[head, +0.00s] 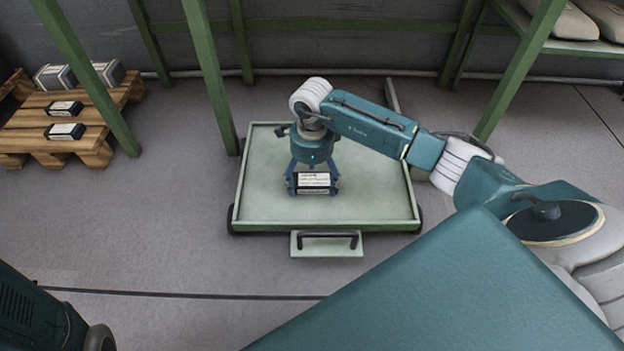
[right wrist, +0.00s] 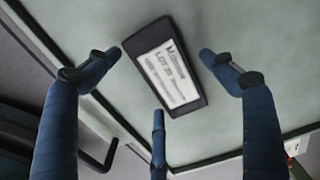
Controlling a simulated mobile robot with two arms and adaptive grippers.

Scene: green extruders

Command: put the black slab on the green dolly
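The green dolly (head: 265,205) is a pale green flat platform with a raised rim and a front handle. A black slab (head: 313,190) with a white label lies on it near the middle; it also shows in the right wrist view (right wrist: 165,68). My right gripper (head: 312,178) points down just over this slab. In the right wrist view its three blue fingers (right wrist: 160,75) are spread around the slab, with gaps between fingertips and slab. My left gripper is out of view; only part of my left arm shows at the lower left.
A wooden pallet (head: 95,147) at the left bears two more black labelled slabs (head: 65,131) and grey boxes (head: 55,77). Green rack posts (head: 212,80) stand behind the dolly. A shelf (head: 580,47) with sacks is at the upper right. Floor left of the dolly is clear.

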